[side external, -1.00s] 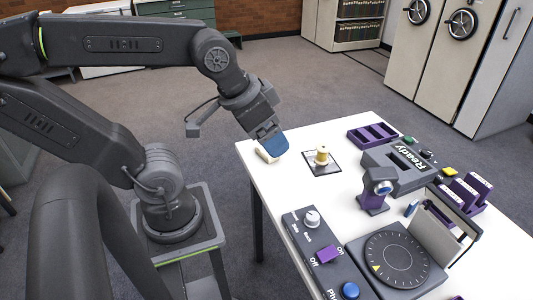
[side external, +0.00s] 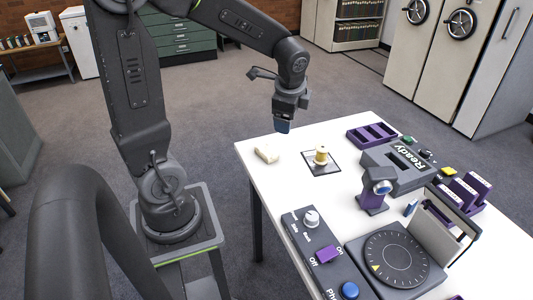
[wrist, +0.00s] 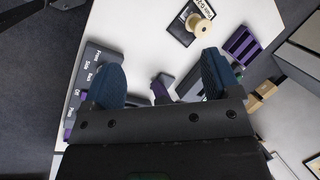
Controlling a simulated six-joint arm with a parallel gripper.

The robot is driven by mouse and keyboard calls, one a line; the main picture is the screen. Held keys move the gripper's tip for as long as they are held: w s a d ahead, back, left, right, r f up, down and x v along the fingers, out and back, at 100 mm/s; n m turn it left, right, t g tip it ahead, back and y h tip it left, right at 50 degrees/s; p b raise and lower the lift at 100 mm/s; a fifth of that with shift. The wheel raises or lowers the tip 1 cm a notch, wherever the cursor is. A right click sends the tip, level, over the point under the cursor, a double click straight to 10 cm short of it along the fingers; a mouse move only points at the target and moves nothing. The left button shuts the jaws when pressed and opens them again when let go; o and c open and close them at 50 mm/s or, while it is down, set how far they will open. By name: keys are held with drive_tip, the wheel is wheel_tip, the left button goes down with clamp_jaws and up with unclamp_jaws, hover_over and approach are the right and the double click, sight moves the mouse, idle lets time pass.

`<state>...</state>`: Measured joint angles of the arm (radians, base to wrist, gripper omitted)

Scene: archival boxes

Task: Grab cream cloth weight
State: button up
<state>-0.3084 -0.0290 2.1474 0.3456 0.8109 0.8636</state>
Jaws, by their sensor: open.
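The cream cloth weight (side external: 267,154) is a small pale block lying on the white table (side external: 262,182) near its left corner, in the side view. It does not show in the wrist view. My gripper (side external: 282,127) hangs above the table's far edge, higher than the weight and slightly to its right, not touching it. In the wrist view my gripper (wrist: 160,72) has its two blue fingers wide apart, with nothing held between them.
A cream spool (side external: 321,156) stands on a dark-framed card (side external: 320,169) right of the weight. A purple rack (side external: 372,135), the "Ready" device (side external: 398,166) and a control panel (side external: 322,254) fill the right and front. The table around the weight is clear.

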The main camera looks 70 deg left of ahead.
drive_tip(key=w+a+f+m+g, duration=0.25)
drive_tip(key=a+f+m, duration=0.35)
drive_tip(key=a+f, duration=0.45)
hover_over(267, 149)
drive_tip(key=d, duration=0.2)
drive_tip(key=shift+m+y, duration=0.3)
drive_tip(key=f, duration=0.8)
drive_tip(key=shift+d, duration=0.2)
drive_tip(key=shift+x, duration=2.85)
drive_tip(key=shift+w, duration=0.1)
drive_tip(key=shift+f, duration=0.25)
drive_tip(key=c, duration=1.2)
drive_tip(key=shift+c, duration=0.3)
drive_tip(key=shift+r, duration=0.2)
